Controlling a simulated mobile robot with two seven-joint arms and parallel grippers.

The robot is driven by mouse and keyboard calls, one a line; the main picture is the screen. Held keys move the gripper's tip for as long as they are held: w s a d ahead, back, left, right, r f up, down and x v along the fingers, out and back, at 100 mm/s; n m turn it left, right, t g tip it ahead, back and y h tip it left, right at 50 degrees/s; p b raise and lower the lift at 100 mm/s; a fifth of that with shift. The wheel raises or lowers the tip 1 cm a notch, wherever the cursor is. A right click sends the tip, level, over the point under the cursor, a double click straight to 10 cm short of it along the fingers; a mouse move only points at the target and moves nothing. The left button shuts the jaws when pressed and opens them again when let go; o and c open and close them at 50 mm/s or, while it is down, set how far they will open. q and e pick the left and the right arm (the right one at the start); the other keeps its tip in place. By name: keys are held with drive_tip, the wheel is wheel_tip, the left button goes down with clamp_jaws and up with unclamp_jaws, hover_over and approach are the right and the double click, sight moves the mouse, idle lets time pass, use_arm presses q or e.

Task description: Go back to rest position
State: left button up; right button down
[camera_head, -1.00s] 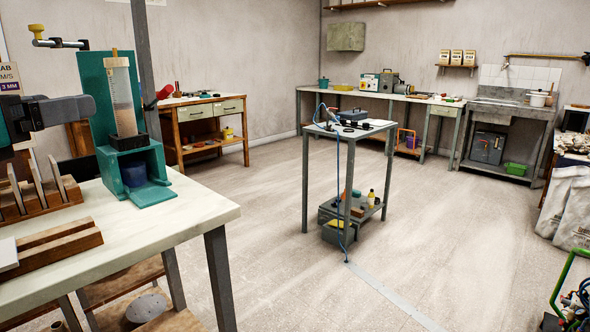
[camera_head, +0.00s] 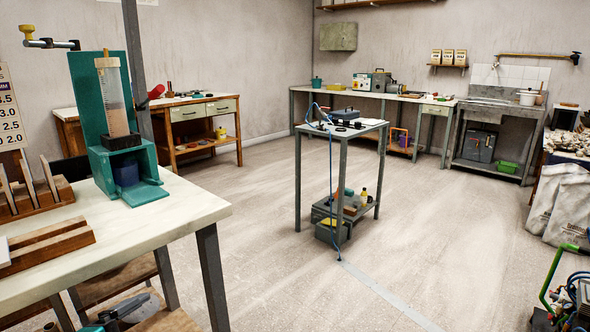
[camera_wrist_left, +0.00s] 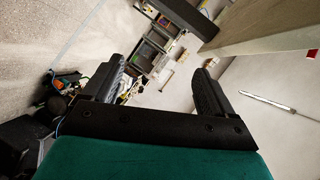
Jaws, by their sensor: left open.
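My left gripper (camera_wrist_left: 160,78) shows in the left wrist view with its two black fingers spread apart and nothing between them. Behind the fingers is a black plate and my teal wrist. In the head view a dark and teal part at the bottom left, below the near workbench (camera_head: 180,208), looks like my left gripper (camera_head: 122,309), mostly cut off by the frame edge. My right gripper is in neither view.
The workbench carries a teal press-like stand (camera_head: 125,160) and wooden racks (camera_head: 40,200). A small metal table (camera_head: 340,130) stands in mid-floor with a blue hose (camera_head: 337,200). Open floor (camera_head: 420,230) lies around it. A green-framed machine (camera_head: 570,300) is at the lower right.

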use_arm(q)
drive_tip(key=s+d+f+n+g+y, duration=0.1)
drive_tip(key=s+d+f+n+g, duration=0.1)
drive_tip(key=s+d+f+n, duration=0.45)
drive_tip(key=s+d+f+n+g+y, duration=0.1)
drive_tip(key=s+d+f+n, duration=0.3)
drive_tip(key=s+f+n, duration=0.5)
drive_tip(key=w+a+r+p, duration=0.1)
drive_tip(key=a+r+p, duration=0.2)
drive_tip(key=r+p, duration=0.4)
drive_tip(key=m+p, duration=0.1)
drive_tip(key=p, duration=0.4)
drive_tip(key=shift+r+y+p, duration=0.3)
drive_tip(key=shift+r, duration=0.1)
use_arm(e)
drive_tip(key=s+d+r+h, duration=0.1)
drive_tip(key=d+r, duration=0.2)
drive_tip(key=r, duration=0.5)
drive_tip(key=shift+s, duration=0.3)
use_arm(q)
drive_tip(key=shift+c, duration=0.2)
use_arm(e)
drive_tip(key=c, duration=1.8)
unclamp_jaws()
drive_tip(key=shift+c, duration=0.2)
